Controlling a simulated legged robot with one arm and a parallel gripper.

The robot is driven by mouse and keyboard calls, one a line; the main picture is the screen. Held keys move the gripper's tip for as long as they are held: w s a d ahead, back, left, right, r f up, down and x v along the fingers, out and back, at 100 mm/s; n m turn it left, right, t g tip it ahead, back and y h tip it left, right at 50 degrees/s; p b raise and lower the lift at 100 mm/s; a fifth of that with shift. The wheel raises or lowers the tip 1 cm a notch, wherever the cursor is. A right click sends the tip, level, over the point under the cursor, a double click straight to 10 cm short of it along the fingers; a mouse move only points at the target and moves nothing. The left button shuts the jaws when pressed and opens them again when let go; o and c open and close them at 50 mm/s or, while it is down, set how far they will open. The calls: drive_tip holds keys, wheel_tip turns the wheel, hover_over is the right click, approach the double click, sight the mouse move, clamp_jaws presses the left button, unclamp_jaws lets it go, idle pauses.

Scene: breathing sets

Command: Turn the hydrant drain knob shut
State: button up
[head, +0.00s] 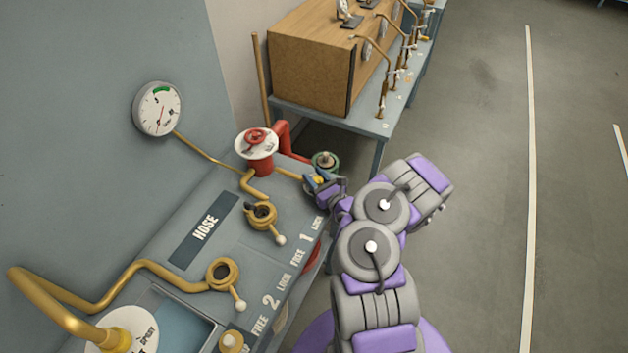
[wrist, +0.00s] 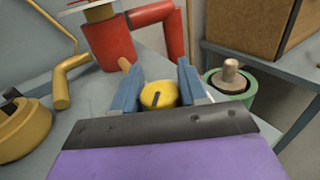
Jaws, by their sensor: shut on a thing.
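The drain knob (wrist: 159,95) is a yellow round knob with a dark slot-like mark on top. It sits between the two blue fingers of my gripper (wrist: 160,88) in the wrist view, and the fingers are shut on it. In the head view my gripper (head: 319,184) is at the far right corner of the grey panel, with a little of the yellow knob showing between the fingers. The red hydrant (head: 262,160) with a white round top and red handwheel stands just behind and left of the gripper; its red pipe (wrist: 153,14) also shows in the wrist view.
A green-rimmed round fitting (head: 325,162) is close behind my gripper. Brass lock rings with levers (head: 262,215) sit on the HOSE panel (head: 150,265). A gauge (head: 158,109) hangs on the wall. A table (head: 370,123) with a wooden cabinet stands behind. The floor at right is clear.

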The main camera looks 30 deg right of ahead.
drive_tip(key=m+h, duration=0.1)
drive_tip(key=h, duration=0.1)
drive_tip(key=m+h+b, duration=0.1)
drive_tip(key=m+h, duration=0.2)
drive_tip(key=h, duration=0.2)
drive_tip(key=shift+d+f+m, duration=0.1)
drive_tip(key=shift+d+m, duration=0.15)
drive_tip(key=shift+m, duration=0.05)
drive_tip(key=shift+d+m+g+h+b, duration=0.25)
drive_tip(key=shift+m+g+h+b, duration=0.6)
drive_tip(key=shift+h, duration=0.75)
drive_tip(key=shift+d+m, duration=0.1)
drive_tip(key=shift+m, duration=0.25)
drive_tip(key=o, duration=1)
drive_tip(key=shift+c, duration=0.2)
drive_tip(key=shift+s, duration=0.15)
